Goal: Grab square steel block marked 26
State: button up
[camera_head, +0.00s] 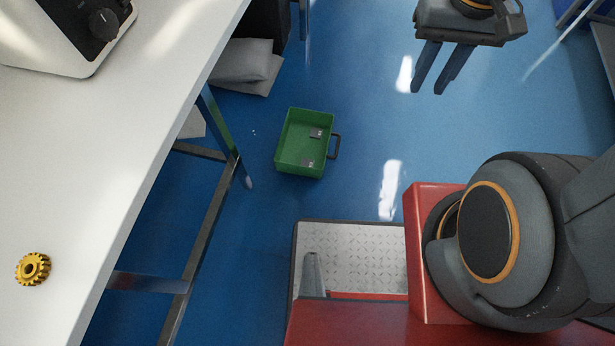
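A green box (281,158) with a dark handle on its right side stands on the blue floor, centre of the head view. Two small grey metal blocks lie in it: one near the upper right (316,133) and one near the bottom (307,163). They are too small to read any marking, so I cannot tell which is marked 26. My gripper (427,84) is at the top right, high over the floor, to the right of the box. Its two fingers are apart with nothing between them.
A white table (110,130) fills the left side, with a yellow gear (33,269) and a white machine (62,36) on it. Metal table legs (220,135) stand left of the box. Grey sacks (244,62) lie behind. The blue floor right of the box is clear.

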aim_at(306, 163)
jog(key=z, duration=0.15)
jog(key=k, duration=0.1)
jog(key=u, duration=1.05)
jog(key=i, duration=0.5)
jog(key=z, duration=1.45)
jog(key=k, duration=0.85)
jog(key=u, duration=0.8)
